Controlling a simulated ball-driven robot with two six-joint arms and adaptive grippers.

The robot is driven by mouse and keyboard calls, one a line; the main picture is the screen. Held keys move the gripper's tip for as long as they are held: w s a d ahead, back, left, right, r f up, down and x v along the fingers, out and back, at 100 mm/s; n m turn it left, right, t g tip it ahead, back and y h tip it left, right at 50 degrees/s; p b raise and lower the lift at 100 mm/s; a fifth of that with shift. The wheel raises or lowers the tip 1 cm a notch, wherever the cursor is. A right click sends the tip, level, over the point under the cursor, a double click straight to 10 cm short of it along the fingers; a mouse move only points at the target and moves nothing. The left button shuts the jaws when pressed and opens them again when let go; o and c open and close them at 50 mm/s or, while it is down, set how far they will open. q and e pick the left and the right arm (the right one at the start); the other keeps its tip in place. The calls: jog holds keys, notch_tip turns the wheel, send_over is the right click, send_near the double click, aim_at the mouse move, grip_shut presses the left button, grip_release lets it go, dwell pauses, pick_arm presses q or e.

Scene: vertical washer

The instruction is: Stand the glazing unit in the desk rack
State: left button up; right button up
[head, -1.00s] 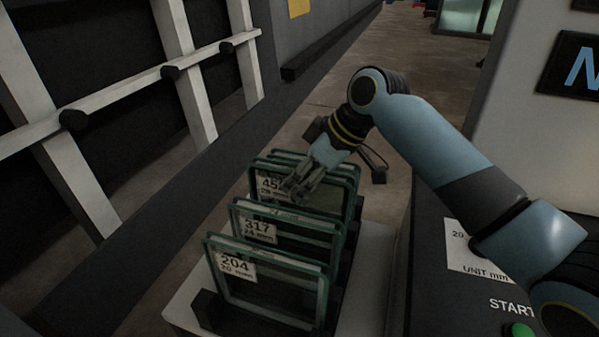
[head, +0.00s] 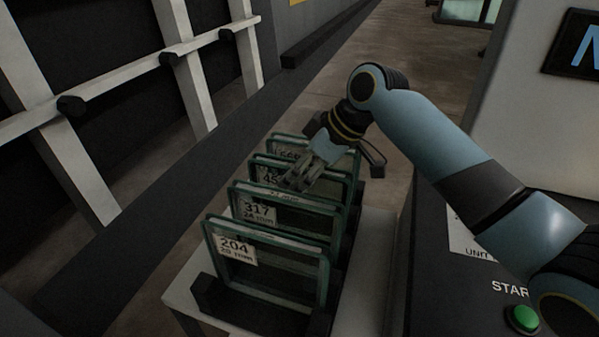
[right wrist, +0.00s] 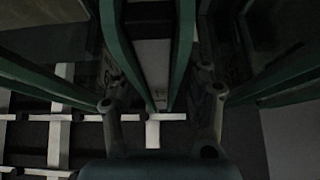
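Several glazing units with green-edged glass and white labels stand upright in a dark-footed rack on a pale top. The front one reads 204 (head: 236,250), the one behind it 317 (head: 258,214). A third (head: 268,174), its label partly covered and starting 45, and a back one (head: 288,151) stand farther off. My right gripper (head: 300,180) points down at the tops of the two rear units. In the right wrist view its fingers (right wrist: 160,98) are spread apart on either side of green glass edges (right wrist: 184,50). Contact cannot be told. My left gripper is out of view.
A pale rack stand (head: 362,285) has bare room on its right. A dark machine with a green start button (head: 522,318) is at the right. A white frame with black knobs (head: 72,106) is at the left. Open floor lies beyond.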

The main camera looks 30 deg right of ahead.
jog(key=shift+s+f, duration=0.1)
jog(key=shift+f, duration=0.1)
jog(key=v, duration=1.2)
jog(key=shift+r, duration=0.15)
